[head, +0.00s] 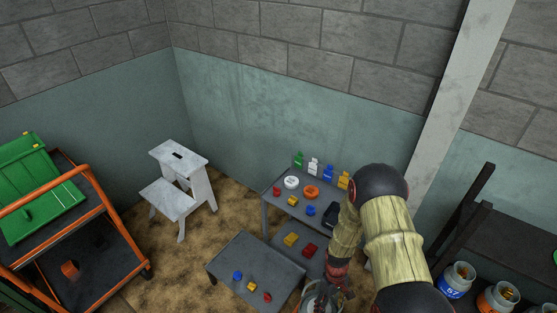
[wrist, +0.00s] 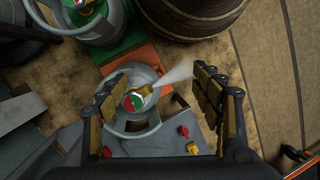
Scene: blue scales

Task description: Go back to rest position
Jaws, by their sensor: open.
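My gripper (wrist: 163,92) is open in the wrist view, with its two padded fingers well apart and nothing held between them. Below it stands a grey gas cylinder (wrist: 118,76) with a ring collar and a valve with a red, white and green disc (wrist: 135,101). I cannot tell how far the fingers are above it. In the head view my arm reaches down at the lower right, and my gripper (head: 336,284) is small and partly hidden near the bottom edge, over a grey round top.
A grey tiered stand (head: 270,198) holds small bottles and coloured pieces beside my arm. A low grey table (head: 238,262) is left of my gripper. A white step stool (head: 180,160), an orange cart (head: 100,262) and a dark shelf (head: 510,215) with jars stand around. A barrel (wrist: 190,12) is near the cylinder.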

